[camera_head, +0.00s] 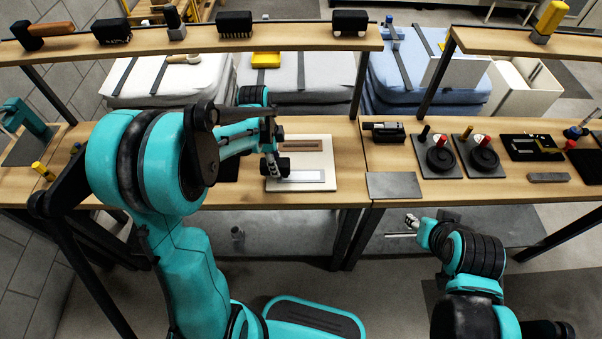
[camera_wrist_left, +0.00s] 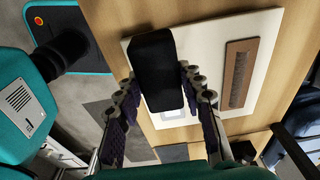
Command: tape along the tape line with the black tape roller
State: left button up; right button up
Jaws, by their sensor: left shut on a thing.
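My left gripper (camera_head: 271,163) is over the white board (camera_head: 327,157) on the bench. It is shut on the black tape roller (camera_head: 282,168). In the left wrist view the roller is a dark block (camera_wrist_left: 157,68) between the two fingers. A pale grey strip (camera_head: 304,177), apparently the tape line, lies along the near part of the board, just below the roller in the picture. I cannot tell whether the roller touches it. My right gripper (camera_head: 412,220) is away in front of the bench, too small to judge.
A brown strip (camera_head: 303,146) lies on the far part of the board. A grey plate (camera_head: 393,185) is to its right. Two grey plates with black round parts (camera_head: 440,158) stand farther right. A shelf (camera_head: 290,42) with several tools runs above the back.

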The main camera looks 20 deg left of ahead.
pick_arm(q)
jog(key=shift+r, duration=0.15)
notch_tip(320, 180, up, 4)
jog(key=p, duration=0.3)
dwell(0.4)
dwell(0.4)
